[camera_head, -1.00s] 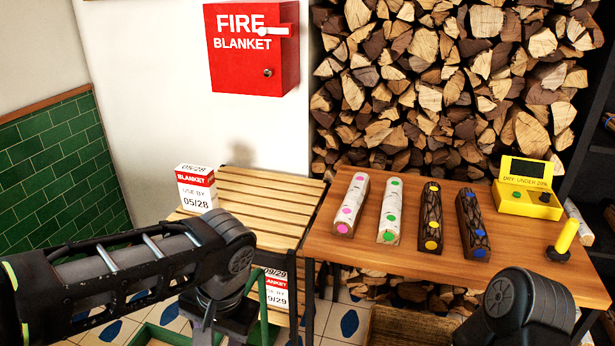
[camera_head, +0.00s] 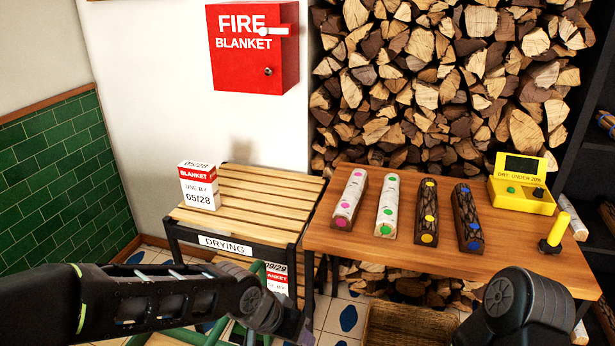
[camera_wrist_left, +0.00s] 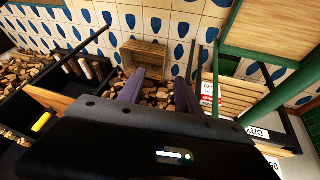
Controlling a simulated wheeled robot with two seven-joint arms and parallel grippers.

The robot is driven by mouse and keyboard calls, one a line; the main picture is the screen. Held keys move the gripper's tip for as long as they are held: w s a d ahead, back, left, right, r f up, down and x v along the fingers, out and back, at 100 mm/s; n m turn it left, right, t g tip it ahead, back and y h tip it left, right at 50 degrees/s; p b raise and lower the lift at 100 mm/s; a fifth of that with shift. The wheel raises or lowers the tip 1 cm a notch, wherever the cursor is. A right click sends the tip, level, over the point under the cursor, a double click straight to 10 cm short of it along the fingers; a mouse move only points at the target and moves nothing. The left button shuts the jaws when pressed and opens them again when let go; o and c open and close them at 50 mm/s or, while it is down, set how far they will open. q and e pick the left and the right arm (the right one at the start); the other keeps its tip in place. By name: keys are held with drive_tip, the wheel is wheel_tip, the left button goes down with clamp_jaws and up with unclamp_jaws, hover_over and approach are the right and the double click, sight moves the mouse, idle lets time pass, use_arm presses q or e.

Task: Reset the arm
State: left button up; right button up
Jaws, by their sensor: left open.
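My left arm (camera_head: 150,298) comes in from the left of the head view, low in front of the slatted drying rack. A wicker basket (camera_wrist_left: 146,54) and stacked firewood lie beyond the fingers. My right arm (camera_head: 520,308) shows only as a dark joint at the lower right of the head view. My right gripper is outside the frame.
The drying rack (camera_head: 255,190) bears a white-and-red blanket box (camera_head: 198,186). A wooden table (camera_head: 330,237) bears several dotted logs, a yellow tester (camera_head: 522,190) and a yellow-handled probe (camera_head: 556,232). A basket (camera_head: 405,325) is below. A red fire blanket cabinet (camera_head: 253,65) hangs on the wall.

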use_arm(q)
wheel_tip(320, 180, down, 10)
drive_tip(key=s+f+n+h+p, duration=0.1)
drive_tip(key=n+p, duration=0.1)
drive_tip(key=s+a+f+n+g+p, duration=0.1)
drive_tip(key=s+a+f+n, duration=0.1)
drive_tip(key=s+f, duration=0.5)
drive_tip(key=s+a+f+n+g+p, duration=0.1)
drive_tip(key=s+a+f+n+g, duration=0.1)
drive_tip(key=s+f, duration=0.5)
drive_tip(key=shift+s+a+f+n+y, duration=0.3)
drive_tip(key=shift+s+a, duration=0.1)
drive_tip(key=shift+s, duration=0.85)
use_arm(e)
wheel_tip(320, 180, up, 4)
drive_tip(key=shift+r, duration=0.25)
